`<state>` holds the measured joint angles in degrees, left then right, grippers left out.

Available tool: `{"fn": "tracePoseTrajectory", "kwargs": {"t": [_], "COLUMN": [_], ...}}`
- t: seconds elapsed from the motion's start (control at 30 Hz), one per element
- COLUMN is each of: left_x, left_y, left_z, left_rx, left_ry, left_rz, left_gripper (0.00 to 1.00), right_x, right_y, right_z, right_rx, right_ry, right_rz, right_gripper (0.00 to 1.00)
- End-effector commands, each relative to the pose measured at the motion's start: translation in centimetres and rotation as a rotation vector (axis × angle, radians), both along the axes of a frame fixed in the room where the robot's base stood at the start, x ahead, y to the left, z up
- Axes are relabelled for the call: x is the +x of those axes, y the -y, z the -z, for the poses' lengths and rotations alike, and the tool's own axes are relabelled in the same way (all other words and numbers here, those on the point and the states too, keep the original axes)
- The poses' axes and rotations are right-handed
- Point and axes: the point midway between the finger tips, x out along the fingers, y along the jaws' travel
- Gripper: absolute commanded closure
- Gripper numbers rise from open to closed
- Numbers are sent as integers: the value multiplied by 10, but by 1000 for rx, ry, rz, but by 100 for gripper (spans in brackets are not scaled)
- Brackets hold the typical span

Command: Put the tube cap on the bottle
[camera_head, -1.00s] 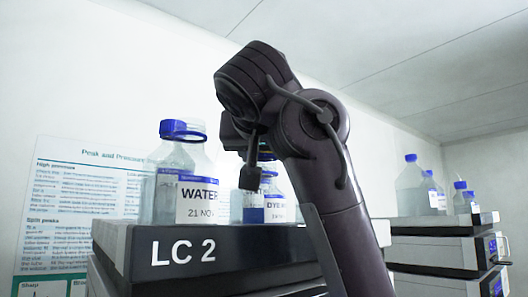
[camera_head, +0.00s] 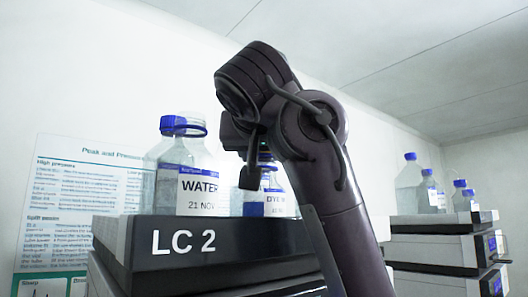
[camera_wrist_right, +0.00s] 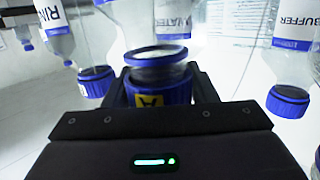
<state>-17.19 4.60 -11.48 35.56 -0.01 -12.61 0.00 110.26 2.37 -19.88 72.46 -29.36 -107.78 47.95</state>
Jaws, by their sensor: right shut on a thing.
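My right gripper (camera_wrist_right: 158,90) is shut on a blue cap with a yellow tag marked A (camera_wrist_right: 152,98), which I take for the tube cap. In the wrist view, a clear bottle neck with a blue ring (camera_wrist_right: 156,54) lies right beyond the cap, in line with it. I cannot tell whether they touch. In the head view, the WATER bottle (camera_head: 197,188) stands on the LC 2 unit, with a blue ring (camera_head: 194,132) at its neck. My right wrist is to its right, in front of the DYE bottle (camera_head: 277,200), and its fingertips are hidden there. My left gripper is out of view.
The LC 2 unit (camera_head: 225,242) is a dark raised block with several bottles close together. In the wrist view, a BUFFER bottle (camera_wrist_right: 294,60) is at the right and other capped bottles at the left. Another bottle stack (camera_head: 435,248) stands at the right back.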

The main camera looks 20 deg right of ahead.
Motion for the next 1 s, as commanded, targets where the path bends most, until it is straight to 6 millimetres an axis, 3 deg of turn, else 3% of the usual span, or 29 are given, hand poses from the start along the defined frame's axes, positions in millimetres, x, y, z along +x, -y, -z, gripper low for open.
{"fn": "tracePoseTrajectory", "kwargs": {"t": [0.9,0.93,1.0], "left_x": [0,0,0], "left_y": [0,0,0], "left_z": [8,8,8], "left_rx": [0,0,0], "left_ry": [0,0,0], "left_rz": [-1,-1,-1], "left_gripper": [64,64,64], "right_x": [0,0,0], "right_y": [0,0,0], "right_z": [8,8,8], "right_rx": [0,0,0], "right_ry": [0,0,0], "right_rz": [0,0,0], "right_gripper": [70,44,35]}}
